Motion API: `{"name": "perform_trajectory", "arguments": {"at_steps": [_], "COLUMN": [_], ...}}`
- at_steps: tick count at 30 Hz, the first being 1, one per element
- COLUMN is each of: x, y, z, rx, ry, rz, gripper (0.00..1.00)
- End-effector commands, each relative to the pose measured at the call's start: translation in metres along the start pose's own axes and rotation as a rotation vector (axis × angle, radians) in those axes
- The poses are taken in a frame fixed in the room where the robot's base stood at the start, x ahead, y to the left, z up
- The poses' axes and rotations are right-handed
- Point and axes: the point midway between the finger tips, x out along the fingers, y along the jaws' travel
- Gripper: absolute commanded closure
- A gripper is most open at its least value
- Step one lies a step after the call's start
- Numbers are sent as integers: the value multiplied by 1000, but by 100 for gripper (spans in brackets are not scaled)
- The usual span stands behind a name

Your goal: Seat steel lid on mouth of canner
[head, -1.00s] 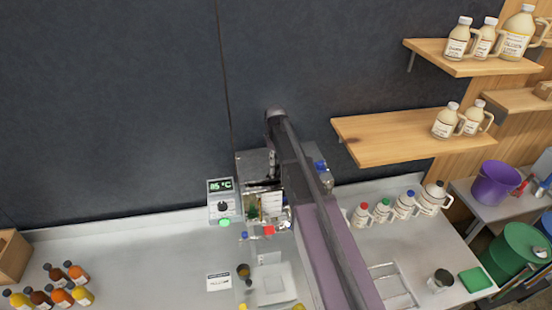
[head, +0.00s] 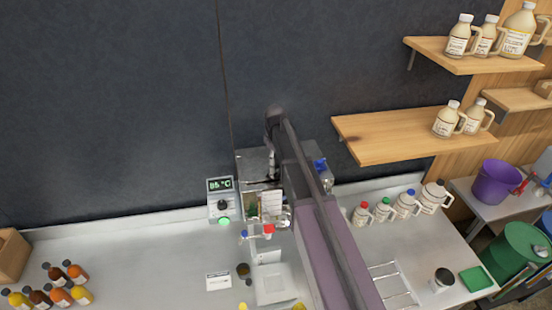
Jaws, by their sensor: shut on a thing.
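The canner appears to be the steel box (head: 252,163) against the back wall, with a red-handled valve and a blue-handled valve at its front. My gripper (head: 272,184) hangs from my wrist over the canner's top, right of its middle. It is small and dark here, and partly covered by my arm. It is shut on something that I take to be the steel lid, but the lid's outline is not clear. The canner's mouth is hidden, so I cannot tell whether the lid touches it.
A controller (head: 221,203) reading about 86 °C stands left of the canner. A blue-capped bottle (head: 323,175) is close on its right. Several jugs (head: 404,205) stand farther right, below a wooden shelf (head: 410,137). Amber bottles (head: 60,294) are at far left. The counter (head: 140,255) between is clear.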

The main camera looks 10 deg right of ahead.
Motion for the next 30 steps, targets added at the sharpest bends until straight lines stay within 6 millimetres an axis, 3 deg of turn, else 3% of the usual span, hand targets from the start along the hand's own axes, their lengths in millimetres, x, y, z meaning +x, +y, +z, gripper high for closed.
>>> {"name": "perform_trajectory", "arguments": {"at_steps": [2,3,6,7,16,18,30], "x": [0,0,0,0,0,0,0], "y": [0,0,0,0,0,0,0], "z": [0,0,0,0,0,0,0], "rx": [0,0,0,0,0,0,0], "ry": [0,0,0,0,0,0,0], "rz": [0,0,0,0,0,0,0], "gripper": [100,48,19,14,14,0,0]}}
